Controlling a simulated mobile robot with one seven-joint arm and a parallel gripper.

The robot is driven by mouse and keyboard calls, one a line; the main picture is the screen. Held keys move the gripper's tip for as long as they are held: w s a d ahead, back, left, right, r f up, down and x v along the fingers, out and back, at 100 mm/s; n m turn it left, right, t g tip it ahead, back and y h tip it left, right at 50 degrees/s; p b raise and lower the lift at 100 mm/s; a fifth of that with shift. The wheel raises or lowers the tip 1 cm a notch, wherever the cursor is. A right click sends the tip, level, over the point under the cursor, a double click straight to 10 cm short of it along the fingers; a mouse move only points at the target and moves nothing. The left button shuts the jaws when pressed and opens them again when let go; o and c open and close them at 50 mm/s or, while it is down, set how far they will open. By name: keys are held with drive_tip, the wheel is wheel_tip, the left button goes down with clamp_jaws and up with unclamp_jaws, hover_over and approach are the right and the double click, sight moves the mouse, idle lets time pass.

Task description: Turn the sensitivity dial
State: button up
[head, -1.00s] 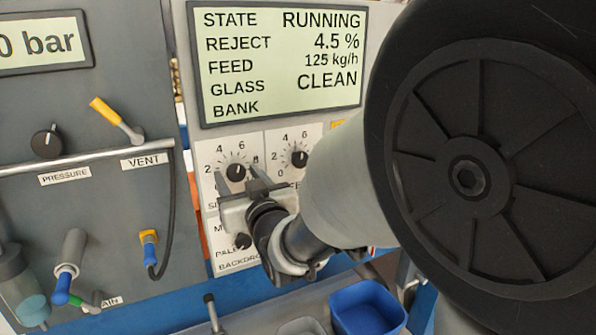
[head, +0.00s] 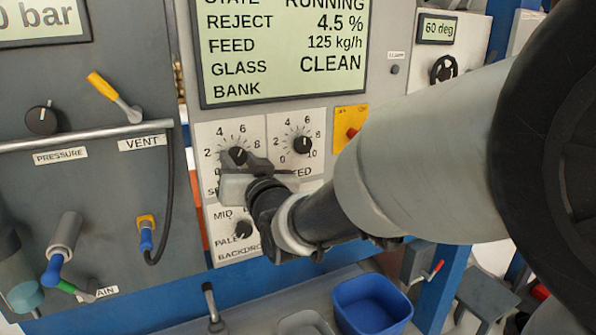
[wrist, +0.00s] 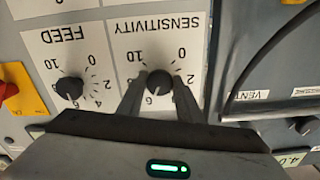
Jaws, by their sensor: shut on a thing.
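The sensitivity dial (head: 238,156) is a small black knob with a white mark on a white scale plate. In the wrist view it appears upside down (wrist: 159,82), under the SENSITIVITY label, with its mark towards the 6. My gripper (wrist: 160,88) has one finger on each side of the knob and is shut on it. In the head view my gripper (head: 242,166) covers the lower part of the plate and most of its label.
The feed dial (head: 302,145) is close on the right, with a yellow plate with a red switch (head: 351,132) beyond it. The backdrop dial (head: 243,229) is just below my gripper. A display (head: 285,60) is above. A blue bin (head: 370,306) stands below.

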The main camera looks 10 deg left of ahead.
drive_tip(key=o, duration=1)
drive_tip(key=shift+o, duration=0.2)
drive_tip(key=shift+s, duration=0.1)
drive_tip(key=b+v, duration=0.7)
drive_tip(key=v, duration=1)
drive_tip(key=shift+d, duration=0.2)
